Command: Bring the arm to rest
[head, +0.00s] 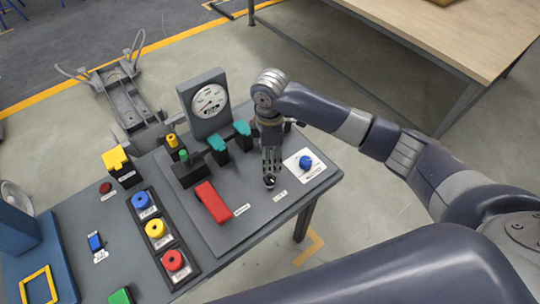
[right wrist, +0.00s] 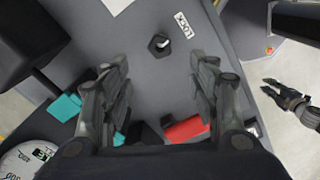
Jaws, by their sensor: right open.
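My right gripper (head: 270,182) reaches down over the grey control panel (head: 262,215), its arm coming in from the right. In the right wrist view its two fingers (right wrist: 153,95) stand wide apart with nothing between them. A small black hex knob (right wrist: 159,45) sits on the panel beyond the fingertips; in the head view it shows at the fingertips (head: 269,182). Whether they touch it I cannot tell. Another dark gripper, seemingly my left (right wrist: 285,95), shows small at the right of the wrist view; its opening is unclear. It is not seen in the head view.
Close by are a red lever (head: 212,202), a blue knob (head: 305,162) on a white plate, teal levers (head: 242,129) and an upright gauge (head: 210,102). Several coloured buttons (head: 155,228) lie left. A wooden table (head: 460,35) stands at the back right. Floor is open between.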

